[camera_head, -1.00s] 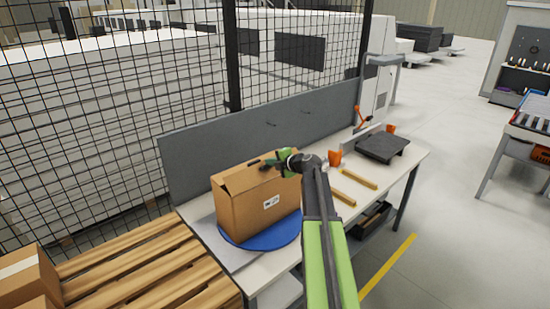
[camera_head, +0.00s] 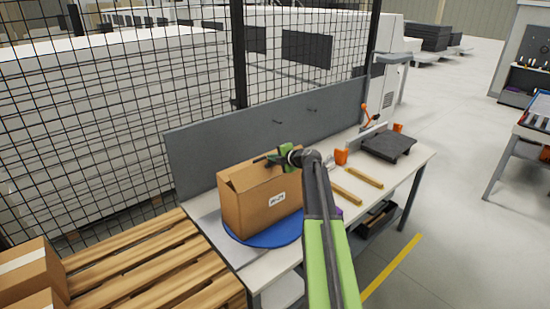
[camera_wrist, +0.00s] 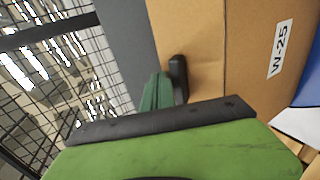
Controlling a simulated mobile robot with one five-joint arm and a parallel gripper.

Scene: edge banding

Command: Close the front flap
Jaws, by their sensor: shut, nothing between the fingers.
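A brown cardboard box (camera_head: 255,211) with a white label stands upright on a blue round turntable (camera_head: 268,238) at the left end of the workbench. The label reads W-25 in the wrist view. A flap edge (camera_head: 228,182) shows at the top left of the box; how far each top flap is folded is too small to tell. My gripper (camera_head: 262,159) is shut and empty, just above the rear part of the box top. In the wrist view my dark fingertip (camera_wrist: 178,76) is in front of the box's cardboard (camera_wrist: 200,35); whether it touches cannot be told.
The workbench (camera_head: 330,219) has a grey back panel (camera_head: 210,155) behind the box. Yellow bars (camera_head: 362,177), an orange cup (camera_head: 341,157) and a dark plate (camera_head: 387,147) lie to the right. A wooden pallet (camera_head: 130,260) with cartons stands at left.

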